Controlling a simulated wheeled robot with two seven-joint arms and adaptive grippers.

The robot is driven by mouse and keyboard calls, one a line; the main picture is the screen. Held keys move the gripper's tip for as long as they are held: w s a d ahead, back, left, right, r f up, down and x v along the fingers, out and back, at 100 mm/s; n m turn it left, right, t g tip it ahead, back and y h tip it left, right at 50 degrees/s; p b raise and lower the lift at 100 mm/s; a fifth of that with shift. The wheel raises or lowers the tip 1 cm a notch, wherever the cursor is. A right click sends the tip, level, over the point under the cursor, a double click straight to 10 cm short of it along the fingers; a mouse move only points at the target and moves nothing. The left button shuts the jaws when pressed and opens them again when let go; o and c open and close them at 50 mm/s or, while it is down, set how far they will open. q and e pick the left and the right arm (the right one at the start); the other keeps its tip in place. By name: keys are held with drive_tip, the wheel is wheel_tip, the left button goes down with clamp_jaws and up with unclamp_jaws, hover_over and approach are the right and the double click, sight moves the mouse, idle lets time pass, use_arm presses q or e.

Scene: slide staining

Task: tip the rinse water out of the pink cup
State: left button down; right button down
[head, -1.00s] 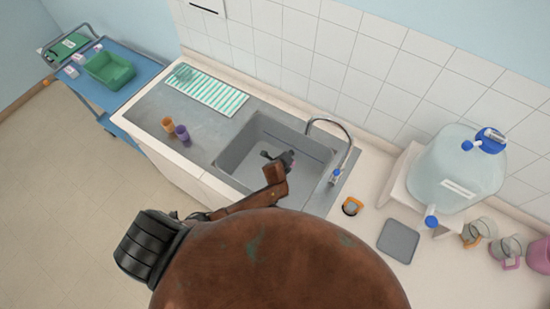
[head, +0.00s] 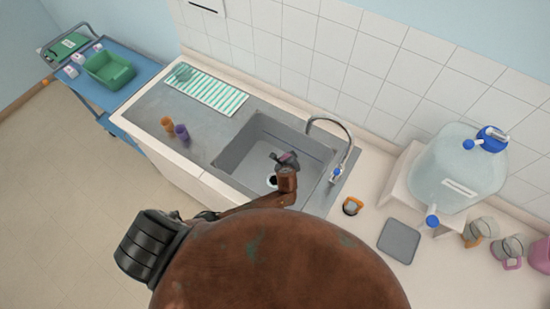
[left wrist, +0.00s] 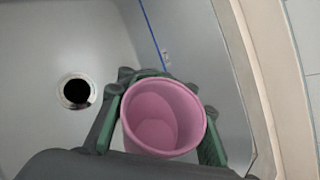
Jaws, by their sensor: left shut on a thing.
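My left gripper (head: 285,160) is over the grey sink basin (head: 237,139). It is shut on the pink cup (left wrist: 163,118), with green-lined fingers on either side of the cup in the left wrist view. In the head view only a small pink patch of the cup shows between the dark fingers. In the left wrist view I look into the cup's mouth and see a pink inside; I cannot tell whether any water is in it. The round drain (left wrist: 76,92) is left of the cup there. My right gripper is not in view.
A curved tap (head: 347,140) stands at the sink's right side. An orange cup (head: 167,124) and a purple cup (head: 182,132) stand left of the sink, near a striped mat (head: 220,95). A grey square mat (head: 398,241) and a large water bottle (head: 455,175) are to the right.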

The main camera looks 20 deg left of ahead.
use_arm(q)
drive_tip(key=d+m+y+b, duration=0.1)
drive_tip(key=d+y, duration=0.1)
drive_tip(key=d+r+m+t+y+b, duration=0.1)
drive_tip(key=d+m+y, duration=0.1)
drive_tip(key=shift+t+y+b, duration=0.3)
drive_tip(key=shift+b, duration=0.1)
idle(0.4)
idle(0.8)
idle(1.2)
drive_tip(key=shift+d, duration=0.1)
